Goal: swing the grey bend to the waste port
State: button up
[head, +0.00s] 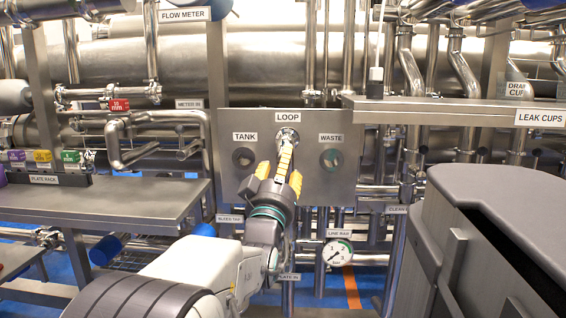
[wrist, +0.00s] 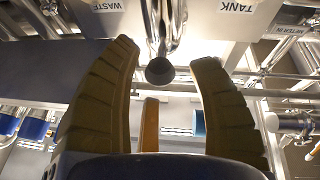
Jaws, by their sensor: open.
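The steel panel (head: 340,190) carries three ports. The loop port (head: 288,137) is at the top middle, the tank port (head: 244,157) at lower left and the waste port (head: 331,158) at lower right. The grey bend (wrist: 160,38) hangs from the loop port; in the head view my gripper mostly hides it. In the wrist view its round end (wrist: 160,71) sits between my spread fingers, with a gap on both sides. My gripper (head: 281,172) is open in front of the panel, below the loop port. The tank and waste ports show nothing joined to them.
A steel shelf labelled leak cups (head: 450,108) juts out right of the panel. A plate rack (head: 50,178) stands on the bench (head: 130,205) at left. A pressure gauge (head: 337,252) sits below the panel. A dark grey body (head: 500,225) fills the lower right.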

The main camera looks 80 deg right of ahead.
jog(key=shift+x, duration=1)
jog(key=shift+o, duration=0.3)
grip_shut()
